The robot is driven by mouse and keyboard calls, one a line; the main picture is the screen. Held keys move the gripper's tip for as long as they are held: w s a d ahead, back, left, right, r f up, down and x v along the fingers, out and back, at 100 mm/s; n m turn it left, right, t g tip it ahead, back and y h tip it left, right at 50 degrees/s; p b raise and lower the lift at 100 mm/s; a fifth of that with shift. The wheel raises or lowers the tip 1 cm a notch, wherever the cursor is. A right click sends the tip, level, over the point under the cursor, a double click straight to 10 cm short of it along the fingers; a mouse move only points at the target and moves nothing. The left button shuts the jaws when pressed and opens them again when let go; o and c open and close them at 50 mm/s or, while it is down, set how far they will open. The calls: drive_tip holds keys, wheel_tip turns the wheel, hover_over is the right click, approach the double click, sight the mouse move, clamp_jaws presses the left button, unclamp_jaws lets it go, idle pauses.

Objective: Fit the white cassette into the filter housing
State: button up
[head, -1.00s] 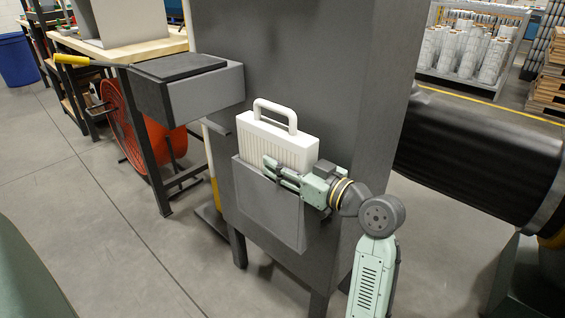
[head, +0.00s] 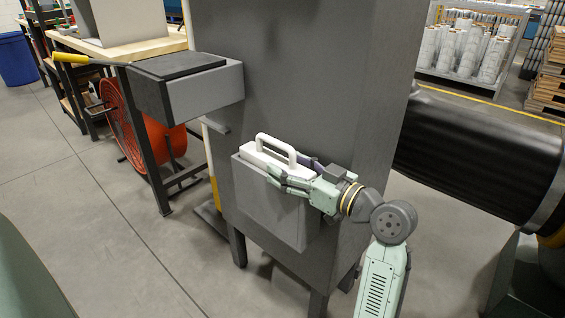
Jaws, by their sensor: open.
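The white cassette (head: 259,157) sits upright and deep in the grey filter housing (head: 270,212) on the front of the machine. Only its top strip and its white handle (head: 283,146) show above the housing's rim; the rest is hidden inside. My gripper (head: 283,178) is open at the housing's upper right edge, just in front of the handle's right end. Its fingers point left. I cannot tell whether a finger touches the cassette or the handle.
The tall grey machine body (head: 300,70) stands right behind the housing. A grey box with a dark top (head: 190,80) and a yellow-ended lever (head: 72,58) juts out at left. A large black roll (head: 475,150) is at right.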

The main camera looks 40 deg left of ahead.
drive_tip(key=d, duration=0.9)
drive_tip(key=shift+s+d, duration=0.3)
drive_tip(key=shift+s, duration=0.1)
drive_tip(key=shift+r, duration=0.1)
